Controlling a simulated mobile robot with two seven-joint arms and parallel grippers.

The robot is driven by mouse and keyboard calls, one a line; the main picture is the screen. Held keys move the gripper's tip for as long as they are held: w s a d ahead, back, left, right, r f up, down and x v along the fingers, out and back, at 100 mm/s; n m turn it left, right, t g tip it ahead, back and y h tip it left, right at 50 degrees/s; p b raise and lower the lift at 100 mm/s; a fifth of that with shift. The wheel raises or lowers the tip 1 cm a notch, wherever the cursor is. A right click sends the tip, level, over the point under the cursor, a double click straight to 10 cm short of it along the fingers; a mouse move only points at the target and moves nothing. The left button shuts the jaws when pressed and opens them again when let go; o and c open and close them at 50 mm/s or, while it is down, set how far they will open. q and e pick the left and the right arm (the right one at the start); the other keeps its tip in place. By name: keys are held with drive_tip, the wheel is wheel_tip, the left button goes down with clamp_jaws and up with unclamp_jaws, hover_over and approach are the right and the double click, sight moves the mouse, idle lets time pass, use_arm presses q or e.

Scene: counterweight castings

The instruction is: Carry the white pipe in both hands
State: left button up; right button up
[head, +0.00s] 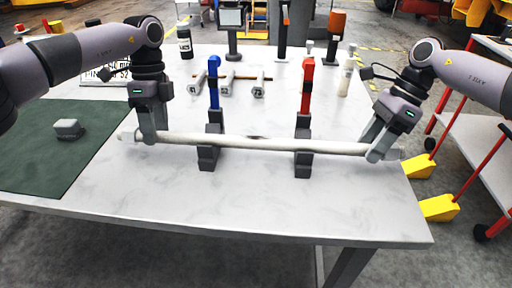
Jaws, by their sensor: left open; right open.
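The white pipe (255,142) lies level across the table, resting on two dark supports, the left support (208,157) and the right support (304,162). My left gripper (147,138) is at the pipe's left end, its fingers pointing down around or right beside the pipe. My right gripper (376,153) is at the pipe's right end in the same way. Both grippers are open. The fingers hide short stretches of the pipe, and I cannot tell whether they touch it.
The white table (260,206) has bare room in front of the pipe. A green mat (60,165) with a small grey block (68,128) lies at left. Behind the pipe stand a blue clamp (213,82), a red clamp (306,85), a dark bottle (185,43) and a white bottle (346,76).

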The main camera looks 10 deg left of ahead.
use_arm(q)
drive_tip(key=v, duration=0.6)
drive_tip(key=shift+r, duration=0.35)
use_arm(e)
drive_tip(key=v, duration=1.2)
